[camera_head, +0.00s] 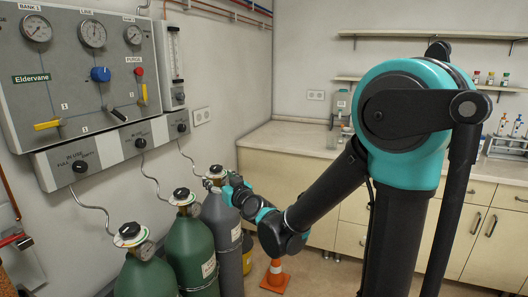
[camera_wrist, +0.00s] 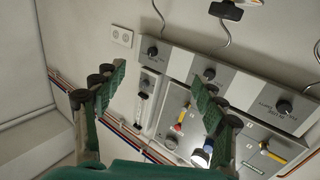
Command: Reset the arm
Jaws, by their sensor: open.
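My arm, teal and black, reaches from the right down toward the gas cylinders in the head view. My gripper (camera_wrist: 160,88) shows its two green fingers spread wide apart in the wrist view, with nothing between them. In the head view my gripper (camera_head: 226,186) is beside the top of the grey cylinder (camera_head: 222,237). I cannot tell there whether it touches the cylinder's valve. The wrist view is upside down and shows the wall panel (camera_wrist: 185,105) beyond the fingers.
Two green cylinders (camera_head: 190,250) stand left of the grey one. The gas panel (camera_head: 75,85) with gauges and valves is on the left wall. An orange cone (camera_head: 276,277) stands on the floor. A counter (camera_head: 285,138) and shelves (camera_head: 430,35) are behind my arm.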

